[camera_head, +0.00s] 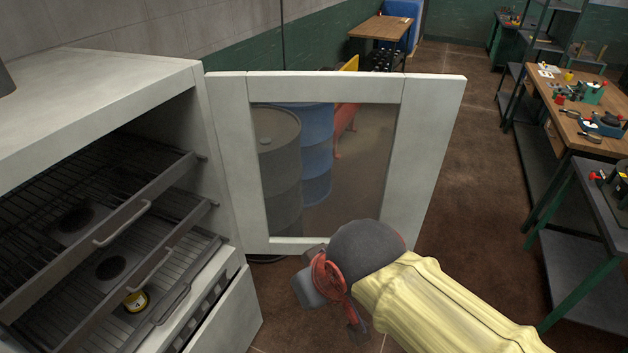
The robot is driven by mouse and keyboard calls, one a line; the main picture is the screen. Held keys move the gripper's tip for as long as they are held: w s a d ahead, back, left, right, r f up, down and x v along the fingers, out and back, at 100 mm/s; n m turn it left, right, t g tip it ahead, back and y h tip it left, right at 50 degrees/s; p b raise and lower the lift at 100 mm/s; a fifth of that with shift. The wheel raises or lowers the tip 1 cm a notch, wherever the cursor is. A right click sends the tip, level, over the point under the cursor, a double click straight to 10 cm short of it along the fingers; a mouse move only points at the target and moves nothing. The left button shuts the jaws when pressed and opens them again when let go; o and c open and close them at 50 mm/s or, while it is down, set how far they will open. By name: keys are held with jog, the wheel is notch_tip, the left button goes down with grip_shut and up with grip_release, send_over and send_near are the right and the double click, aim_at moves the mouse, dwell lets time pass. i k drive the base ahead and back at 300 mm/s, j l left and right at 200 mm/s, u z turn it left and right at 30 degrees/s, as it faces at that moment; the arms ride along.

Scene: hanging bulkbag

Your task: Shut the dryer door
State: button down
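The dryer (120,65) is a pale grey cabinet at the left. Its door (425,130) has a pale frame around a clear window and stands wide open to the right of the cabinet, hinged on the cabinet's right front edge. My gripper (345,325) is in front of the lower part of the door, near its bottom edge. I cannot tell whether it touches the door. Its dark and red parts show, but the fingers are mostly hidden behind my wrist, so its opening is unclear.
Wire racks with handles (125,222) show inside the dryer, and a drawer (228,310) below sticks out slightly. A grey barrel (280,165) and a blue barrel (315,150) stand behind the door. A workbench (560,125) with tools stands at the right. Brown floor lies between.

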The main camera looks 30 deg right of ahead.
aim_at(429, 105)
jog(key=k+j+u, duration=0.2)
jog(key=k, duration=0.4)
jog(key=k+u, duration=0.25)
jog(key=k, duration=0.35)
jog(key=u, duration=0.4)
jog(key=l+u, duration=0.15)
jog(key=u, duration=0.3)
jog(key=l+u, duration=0.1)
jog(key=u, duration=0.3)
jog(key=l+u, duration=0.1)
jog(key=u, duration=0.3)
jog(key=l+u, duration=0.1)
jog(key=u, duration=0.3)
jog(key=k+l, duration=0.3)
jog(key=l, duration=0.3)
jog(key=k+l, duration=0.3)
jog(key=l, duration=0.35)
jog(key=k+l, duration=0.3)
jog(key=l, duration=0.3)
jog(key=k+l, duration=0.35)
jog(key=l, duration=0.25)
jog(key=k+l+u, duration=0.1)
jog(key=k+l, duration=0.2)
jog(key=l, duration=0.35)
jog(key=k+l, duration=0.3)
jog(key=l, duration=0.3)
jog(key=k+l, duration=0.35)
jog(key=l, duration=0.2)
jog(key=k+l, duration=0.35)
jog(key=l, duration=0.25)
